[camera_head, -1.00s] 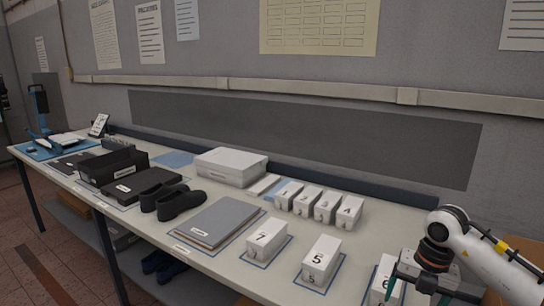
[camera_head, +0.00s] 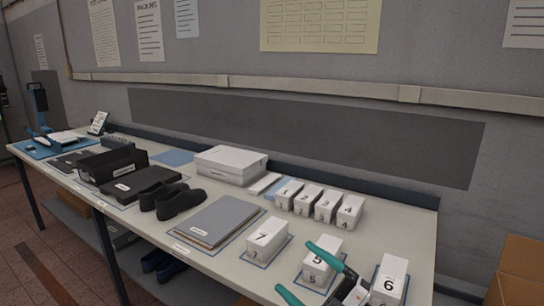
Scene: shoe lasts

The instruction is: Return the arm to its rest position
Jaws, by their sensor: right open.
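My right gripper (camera_head: 293,265) shows at the bottom right, with two teal fingers spread wide and nothing between them. It is in front of the white box 5 (camera_head: 322,260) and hides part of its lower side. White box 6 (camera_head: 391,276) stands upright to the right of the gripper. White box 7 (camera_head: 267,238) stands to the left of box 5. Most of my right arm is below the picture. My left gripper is not in view.
Several small numbered white boxes (camera_head: 325,207) stand in a row behind. A grey folder (camera_head: 207,221), black shoes (camera_head: 172,201), a black open box (camera_head: 112,166) and a large white box (camera_head: 231,165) are further left on the table (camera_head: 399,226). A cardboard box (camera_head: 521,270) is at far right.

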